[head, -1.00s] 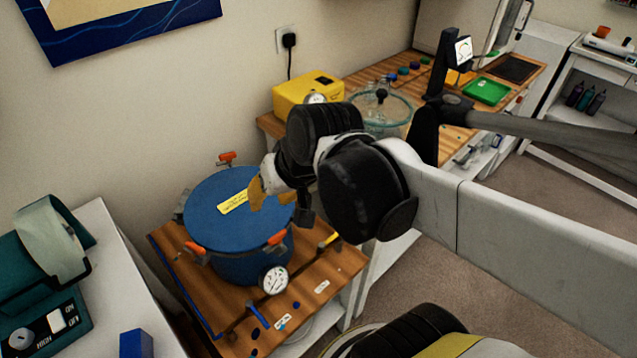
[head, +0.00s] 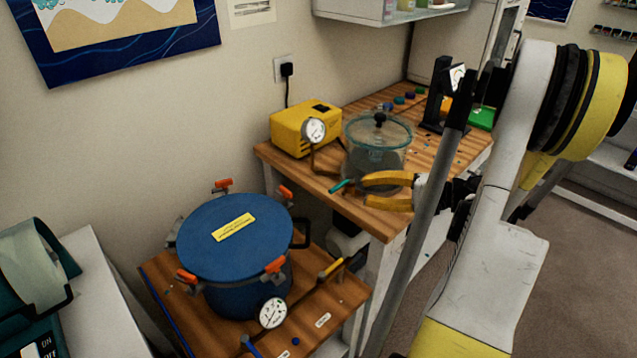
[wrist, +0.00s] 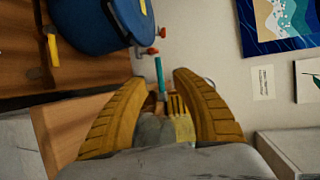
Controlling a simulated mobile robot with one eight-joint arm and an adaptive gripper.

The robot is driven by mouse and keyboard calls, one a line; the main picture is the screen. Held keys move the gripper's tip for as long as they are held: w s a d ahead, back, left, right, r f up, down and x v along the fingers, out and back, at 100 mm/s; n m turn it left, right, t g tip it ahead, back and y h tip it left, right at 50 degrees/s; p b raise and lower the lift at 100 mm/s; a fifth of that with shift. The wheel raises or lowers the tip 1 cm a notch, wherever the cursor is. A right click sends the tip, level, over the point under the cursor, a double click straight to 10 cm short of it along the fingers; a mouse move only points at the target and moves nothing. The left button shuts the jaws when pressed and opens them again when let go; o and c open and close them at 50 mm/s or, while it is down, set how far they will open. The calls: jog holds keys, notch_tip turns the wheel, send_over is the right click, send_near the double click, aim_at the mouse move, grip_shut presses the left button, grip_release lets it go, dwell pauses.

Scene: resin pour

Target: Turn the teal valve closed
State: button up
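The teal valve handle (head: 342,186) sticks out at the front edge of the far wooden bench, below the glass chamber (head: 376,155) with its teal-rimmed lid. My gripper (head: 366,190) points left towards it, its two yellow fingers spread and empty just right of the handle. In the wrist view the teal handle (wrist: 159,74) shows between and slightly beyond the open fingertips (wrist: 161,80), with a gap on both sides. The valve's body is mostly hidden by the fingers. I cannot tell whether any finger touches it.
A blue pot (head: 225,265) with orange clamps and a gauge (head: 273,312) stands on the lower wooden table at left. A yellow handle (head: 333,267) is on that table. A yellow pump box (head: 293,127) with a gauge (head: 314,130) sits behind the chamber, near the wall.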

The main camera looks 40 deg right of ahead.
aim_at(339, 188)
jog(key=shift+t, duration=0.3)
jog(key=b+x, duration=0.1)
jog(key=x, duration=0.2)
jog(key=b+x, duration=0.1)
jog(key=x, duration=0.2)
jog(key=b+x, duration=0.1)
jog(key=x, duration=0.2)
jog(key=shift+d+f, duration=0.2)
jog(key=shift+f, duration=0.2)
grip_shut()
